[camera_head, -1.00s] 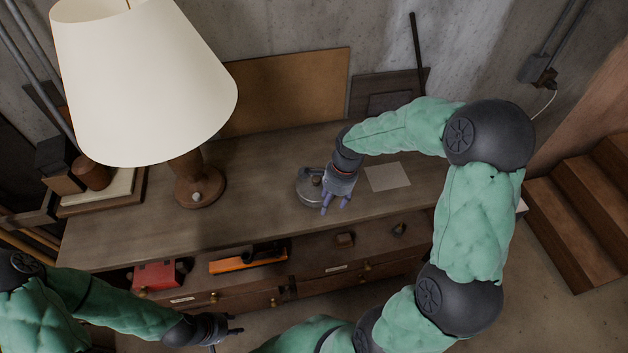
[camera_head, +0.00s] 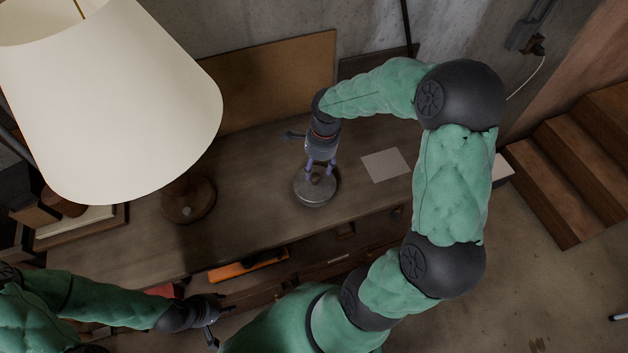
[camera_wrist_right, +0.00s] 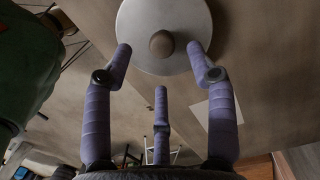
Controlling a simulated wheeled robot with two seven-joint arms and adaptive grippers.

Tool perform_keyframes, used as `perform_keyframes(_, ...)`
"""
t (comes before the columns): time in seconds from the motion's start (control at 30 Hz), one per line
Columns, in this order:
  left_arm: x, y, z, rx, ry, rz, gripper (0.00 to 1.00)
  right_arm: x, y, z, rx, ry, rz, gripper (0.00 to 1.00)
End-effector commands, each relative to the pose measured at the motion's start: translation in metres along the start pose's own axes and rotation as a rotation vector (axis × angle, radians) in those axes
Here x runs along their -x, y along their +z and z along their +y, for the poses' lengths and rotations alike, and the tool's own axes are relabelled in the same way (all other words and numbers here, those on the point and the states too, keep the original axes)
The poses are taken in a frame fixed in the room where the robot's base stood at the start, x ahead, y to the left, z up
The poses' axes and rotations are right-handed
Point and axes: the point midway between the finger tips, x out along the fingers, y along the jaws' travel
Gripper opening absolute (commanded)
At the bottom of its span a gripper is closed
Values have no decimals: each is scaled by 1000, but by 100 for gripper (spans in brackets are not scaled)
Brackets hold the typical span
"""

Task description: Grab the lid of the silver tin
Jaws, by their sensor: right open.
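The silver tin (camera_head: 317,192) stands upright on the workbench, with its round grey lid (camera_wrist_right: 180,18) on top. The lid has a small brown knob (camera_wrist_right: 161,43) in its middle. My right gripper (camera_head: 321,165) is at the tin, its purple fingers over the lid. In the right wrist view its fingers (camera_wrist_right: 163,60) are spread apart, two of them on either side of the knob and not closed on it. My left gripper (camera_head: 212,325) is low at the left in the head view, away from the tin; its finger opening is too small to tell.
A lamp with a large cream shade (camera_head: 110,100) stands left of the tin on the wooden workbench (camera_head: 250,210). A pale sheet (camera_head: 386,165) lies right of the tin. A brown board (camera_head: 270,85) leans on the wall behind. An orange tool (camera_head: 245,266) lies on the shelf below.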

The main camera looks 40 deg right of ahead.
Motion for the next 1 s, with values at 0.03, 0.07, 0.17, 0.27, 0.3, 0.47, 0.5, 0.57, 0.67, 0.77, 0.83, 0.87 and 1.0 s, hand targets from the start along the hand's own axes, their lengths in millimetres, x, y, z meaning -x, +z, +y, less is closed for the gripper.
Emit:
perform_keyframes(0.03, 0, 0, 0, 0, 0, 0, 40, -4, 0, 0, 0, 1, 0, 57)
perform_keyframes(0.07, 0, 0, 0, 0, 0, 0, 40, -6, 0, 0, 1, 0, 0, 57)
perform_keyframes(0.17, 0, 0, 0, 0, 0, 1, 40, -10, 0, 0, 1, 0, 0, 57)
perform_keyframes(0.27, 2, 0, 1, 0, 0, 1, 40, -21, -1, 0, 1, 2, -1, 57)
perform_keyframes(0.3, 3, 0, 1, 0, 0, 1, 40, -27, -1, 1, 1, 3, -1, 57)
perform_keyframes(0.47, 4, 0, 1, 0, 0, 1, 40, -49, -2, 0, 0, 1, 0, 57)
perform_keyframes(0.5, 4, 0, 2, 0, 0, 1, 40, -53, -2, 0, 0, 1, -1, 57)
perform_keyframes(0.57, 4, 0, 2, 0, 0, 1, 40, -57, -2, -1, 1, 0, -1, 57)
perform_keyframes(0.67, 4, 0, 2, 0, 0, 1, 40, -60, -2, -1, 1, -1, 0, 57)
perform_keyframes(0.77, 4, 0, 2, 0, 0, 1, 40, -60, -2, -1, 1, -2, 0, 57)
perform_keyframes(0.83, 4, 0, 2, 0, 0, 1, 40, -59, -2, -1, 1, -2, 0, 57)
perform_keyframes(0.87, 4, 0, 2, 0, 0, 1, 40, -59, -2, -1, 1, -2, 0, 52)
perform_keyframes(1.0, 4, 0, 2, 0, 0, 1, 40, -59, -2, -1, 1, -2, 0, 12)
